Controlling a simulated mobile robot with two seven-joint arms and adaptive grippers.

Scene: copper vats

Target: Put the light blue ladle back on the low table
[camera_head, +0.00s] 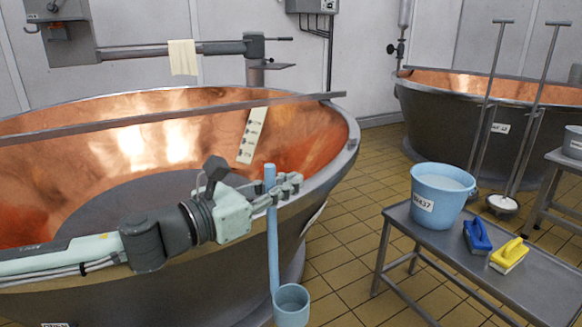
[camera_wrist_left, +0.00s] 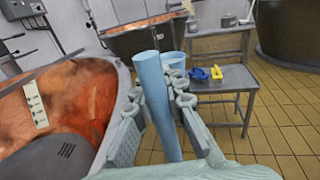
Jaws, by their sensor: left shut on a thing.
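The light blue ladle (camera_head: 272,240) hangs upright in my left gripper (camera_head: 278,188), with its cup (camera_head: 291,304) at the bottom. My left gripper is shut on its handle, near the top, beside the rim of the near copper vat (camera_head: 345,128). In the left wrist view the handle (camera_wrist_left: 153,100) stands between the fingers of my left gripper (camera_wrist_left: 160,92). The low grey table (camera_head: 487,262) is to the right of the ladle, apart from it. My right gripper is in neither view.
On the low table stand a light blue bucket (camera_head: 440,196), a blue brush (camera_head: 477,236) and a yellow brush (camera_head: 509,255). The table's front right part is bare. A second vat (camera_head: 470,110) with two long-handled tools stands behind. Tiled floor lies between vat and table.

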